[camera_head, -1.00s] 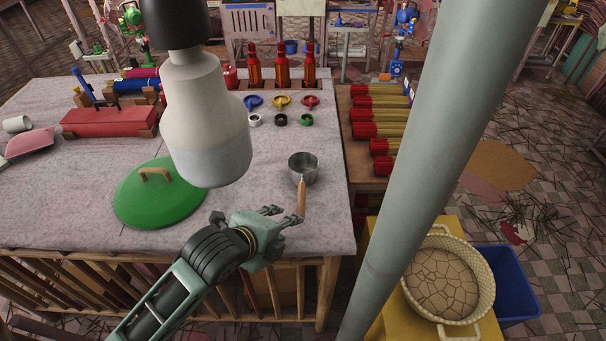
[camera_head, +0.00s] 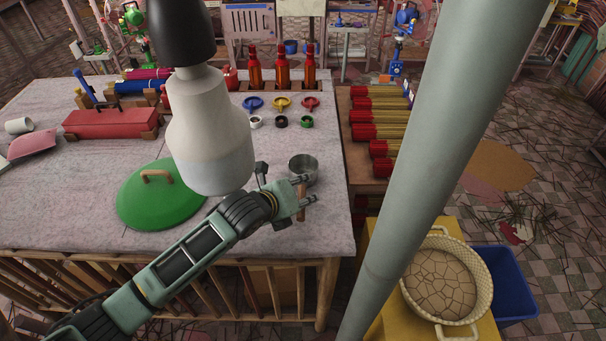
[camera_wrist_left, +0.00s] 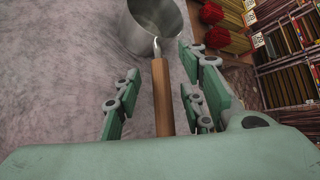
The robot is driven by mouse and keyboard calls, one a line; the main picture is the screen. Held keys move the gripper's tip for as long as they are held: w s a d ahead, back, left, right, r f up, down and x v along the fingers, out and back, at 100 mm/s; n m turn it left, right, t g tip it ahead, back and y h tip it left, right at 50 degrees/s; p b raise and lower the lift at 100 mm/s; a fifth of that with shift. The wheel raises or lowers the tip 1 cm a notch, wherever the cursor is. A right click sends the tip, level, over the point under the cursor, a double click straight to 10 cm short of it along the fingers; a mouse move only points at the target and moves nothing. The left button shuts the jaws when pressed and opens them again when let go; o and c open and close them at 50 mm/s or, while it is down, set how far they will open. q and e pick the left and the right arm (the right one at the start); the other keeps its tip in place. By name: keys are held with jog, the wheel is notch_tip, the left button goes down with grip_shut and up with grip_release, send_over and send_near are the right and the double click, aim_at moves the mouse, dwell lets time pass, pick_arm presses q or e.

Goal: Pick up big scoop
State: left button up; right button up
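The big scoop is a metal cup (camera_head: 303,167) with a wooden handle (camera_head: 301,207), lying on the cloth-covered table near its right front edge. My left gripper (camera_head: 309,190) is at the handle, just in front of the cup. In the left wrist view the scoop cup (camera_wrist_left: 150,22) is at the top, and the wooden handle (camera_wrist_left: 162,95) runs down between the open fingers of my left gripper (camera_wrist_left: 160,90). Gaps show on both sides of the handle. My right gripper is not in view.
A green lid (camera_head: 150,210) with a wooden handle lies left of my left arm. Small coloured caps (camera_head: 281,103) and red bottles (camera_head: 282,72) stand farther back. Incense bundles (camera_head: 375,130) lie on a shelf to the right. A basket (camera_head: 484,285) sits at the lower right.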

pick_arm(q)
jog(key=shift+x, duration=1.1)
jog(key=shift+a, duration=0.1)
jog(key=shift+c, duration=0.3)
grip_shut()
jog(key=shift+r, duration=0.1)
